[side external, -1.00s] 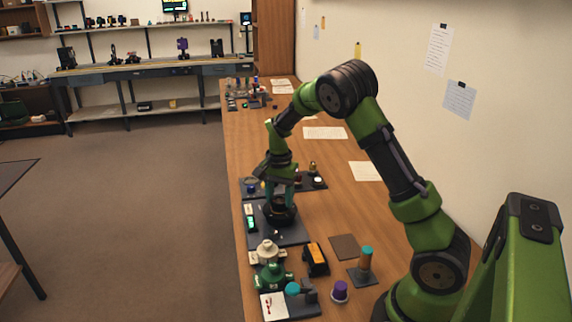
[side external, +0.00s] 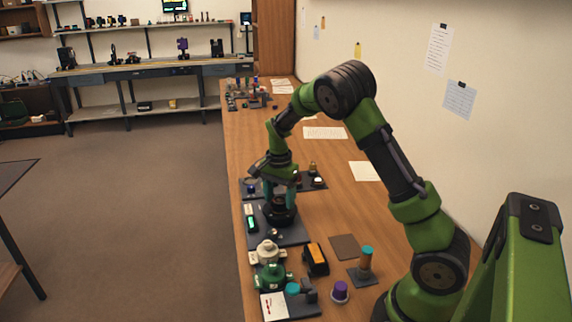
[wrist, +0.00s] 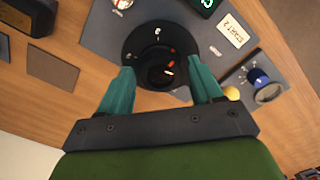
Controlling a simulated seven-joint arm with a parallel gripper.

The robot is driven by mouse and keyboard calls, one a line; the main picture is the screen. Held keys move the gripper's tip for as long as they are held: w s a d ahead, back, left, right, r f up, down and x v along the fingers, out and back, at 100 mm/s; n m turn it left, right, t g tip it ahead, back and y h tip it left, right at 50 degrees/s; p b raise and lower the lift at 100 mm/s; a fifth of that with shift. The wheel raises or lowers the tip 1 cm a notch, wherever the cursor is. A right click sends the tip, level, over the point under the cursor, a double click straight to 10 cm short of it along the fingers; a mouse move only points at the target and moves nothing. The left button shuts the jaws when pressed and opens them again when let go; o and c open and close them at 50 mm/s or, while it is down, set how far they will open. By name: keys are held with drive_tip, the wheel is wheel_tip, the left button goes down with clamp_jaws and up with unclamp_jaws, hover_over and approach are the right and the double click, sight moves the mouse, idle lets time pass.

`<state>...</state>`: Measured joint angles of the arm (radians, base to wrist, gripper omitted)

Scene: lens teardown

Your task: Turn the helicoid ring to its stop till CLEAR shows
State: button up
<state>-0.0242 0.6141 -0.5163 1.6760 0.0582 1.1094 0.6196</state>
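The black round lens (wrist: 141,40) with its helicoid ring stands on a dark grey base plate (wrist: 98,28). Small white and red-orange marks show on it. In the side view the lens (side external: 281,215) is under my gripper (side external: 280,198). My gripper (wrist: 161,72) points down with its two teal fingers on opposite sides of the ring. Whether the fingertips press on the ring or stand just clear cannot be told. A small black box with a lit green display (side external: 251,224) sits on the plate's left side; its text is not readable.
Behind the lens is a dark tray (side external: 314,182) with small parts. In front stand a white part (side external: 267,251), a green part (side external: 270,276), an orange-and-black box (side external: 315,259), a teal-topped post (side external: 366,260) and a purple knob (side external: 340,290). Bench to the right is mostly free.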

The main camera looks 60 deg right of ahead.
sight(281, 201)
drive_tip(key=shift+o, duration=0.7)
wheel_tip(281, 201, up, 17)
drive_tip(key=s+a+r+n+t+y, duration=0.1)
drive_tip(key=s+a+n+t+y, duration=0.1)
drive_tip(key=s+a+n+t, duration=0.5)
drive_tip(key=s+a+n, duration=0.6)
drive_tip(key=s+a, duration=0.5)
drive_tip(key=a, duration=0.1)
drive_tip(key=shift+s+n, duration=0.25)
drive_tip(key=shift+n, duration=0.15)
